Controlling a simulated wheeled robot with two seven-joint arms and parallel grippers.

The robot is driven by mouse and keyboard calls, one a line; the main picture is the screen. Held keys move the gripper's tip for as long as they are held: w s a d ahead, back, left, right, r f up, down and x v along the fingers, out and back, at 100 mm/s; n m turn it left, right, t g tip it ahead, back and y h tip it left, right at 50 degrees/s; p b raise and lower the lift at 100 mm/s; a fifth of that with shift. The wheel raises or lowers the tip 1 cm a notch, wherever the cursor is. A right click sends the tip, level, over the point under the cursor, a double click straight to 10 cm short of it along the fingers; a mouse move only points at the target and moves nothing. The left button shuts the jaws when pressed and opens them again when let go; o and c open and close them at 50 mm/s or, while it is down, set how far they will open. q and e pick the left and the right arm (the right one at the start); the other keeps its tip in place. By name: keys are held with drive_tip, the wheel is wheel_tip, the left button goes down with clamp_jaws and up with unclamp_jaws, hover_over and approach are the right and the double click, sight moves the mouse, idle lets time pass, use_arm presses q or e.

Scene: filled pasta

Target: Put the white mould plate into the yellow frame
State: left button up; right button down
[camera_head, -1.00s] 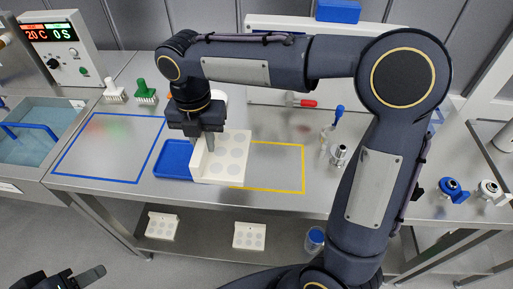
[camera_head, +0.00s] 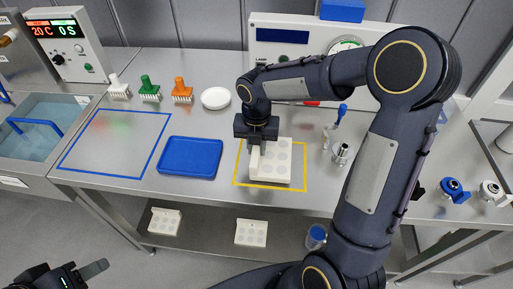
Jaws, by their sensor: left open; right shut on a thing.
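The white mould plate (camera_head: 275,166), with round hollows on its top, is over the yellow frame (camera_head: 299,188) marked on the steel table. The frame's yellow lines show on its left, front and right; whether the plate touches the table I cannot tell for sure. My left gripper (camera_head: 85,279) is open and empty at the lower left, low in front of the table.
A blue tray (camera_head: 190,157) lies empty left of the frame. A blue outlined area (camera_head: 113,140) is bare. Metal tools (camera_head: 340,154) stand right of the frame. More white plates (camera_head: 250,233) lie on the lower shelf.

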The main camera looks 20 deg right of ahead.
drive_tip(key=shift+f, duration=0.45)
drive_tip(key=shift+f, duration=0.1)
drive_tip(key=c, duration=1.3)
unclamp_jaws()
